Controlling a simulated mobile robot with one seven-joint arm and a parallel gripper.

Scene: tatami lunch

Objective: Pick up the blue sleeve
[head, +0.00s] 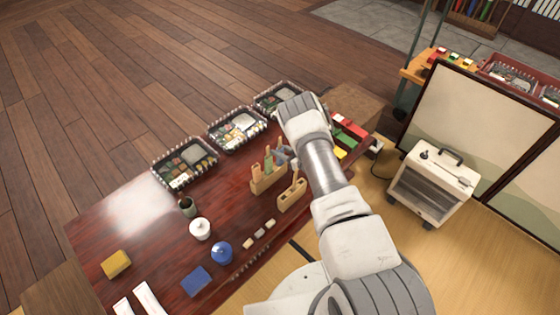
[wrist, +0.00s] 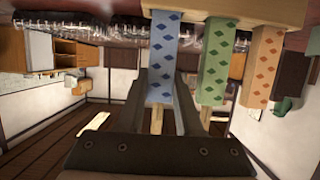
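The blue sleeve (wrist: 163,58), pale blue with darker diamonds, stands in a wooden holder (wrist: 240,10), which shows at the top of the wrist view. Thin wooden sticks (wrist: 157,120) come out of the sleeve's free end. My gripper (wrist: 161,90) has one finger on each side of the blue sleeve near that end. Hardly any gap shows, but I cannot tell whether the fingers press on it. In the head view my gripper (head: 284,156) is over the holder (head: 266,184), and I cannot make out the blue sleeve clearly there.
A green sleeve (wrist: 215,60) and an orange-patterned sleeve (wrist: 262,65) stand close beside the blue one. A second wooden holder (head: 292,196) is near on the table. Several lunch boxes (head: 238,128) line the far edge.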

